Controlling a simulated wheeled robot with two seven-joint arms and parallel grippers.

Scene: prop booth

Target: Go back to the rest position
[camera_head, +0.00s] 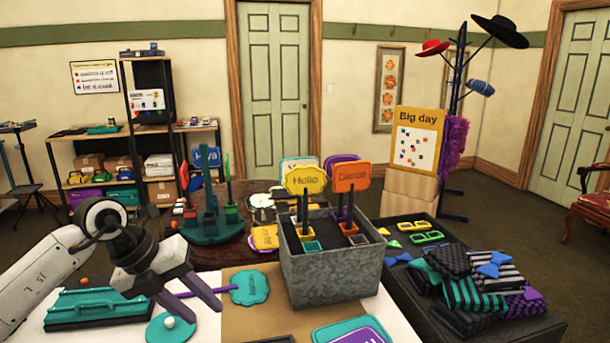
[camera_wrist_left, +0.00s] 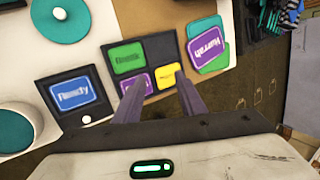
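My left gripper (camera_head: 172,300) reaches in from the left in the head view and hangs above the white table, with its two dark fingers spread and nothing between them. In the left wrist view its fingertips (camera_wrist_left: 158,78) are apart, in front of a black tray (camera_wrist_left: 153,53) with green, purple and yellow cards. A teal sign (camera_head: 249,288) with a purple stick lies on the table right of the gripper; the fingers cover part of the stick in the head view. My right gripper is not in view.
A grey metal bin (camera_head: 335,272) holds upright signs, among them a yellow one (camera_head: 305,180) and an orange one (camera_head: 351,177). A teal disc (camera_head: 170,328) and a teal case (camera_head: 98,304) lie near the gripper. A dark table (camera_head: 425,315) with bow ties and fabrics stands at right.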

